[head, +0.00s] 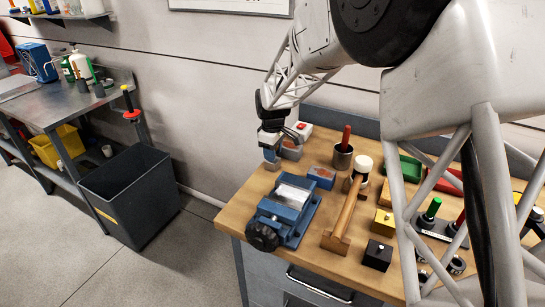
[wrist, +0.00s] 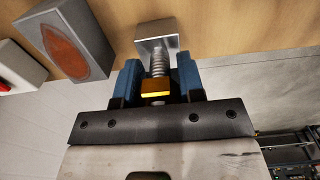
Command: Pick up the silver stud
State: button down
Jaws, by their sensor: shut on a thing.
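The silver stud (wrist: 157,62) is in the wrist view, a ribbed metal shaft with a square silver block at its far end and a gold-coloured piece at its near end. My gripper (wrist: 157,80) has its blue fingertips on both sides of the stud and is shut on it. In the head view my gripper (head: 271,160) is low at the bench's back left corner. The stud cannot be made out there. I cannot tell whether its square end touches the bench.
A grey block with an orange oval (wrist: 68,40) and a white box with a red button (head: 303,129) are close beside my gripper. A blue vise (head: 290,204), a blue box (head: 321,178) and a hammer (head: 344,215) are nearer the front of the wooden bench (head: 230,212).

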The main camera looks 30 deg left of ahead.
jog(key=shift+r, duration=0.15)
jog(key=shift+r, duration=4.9)
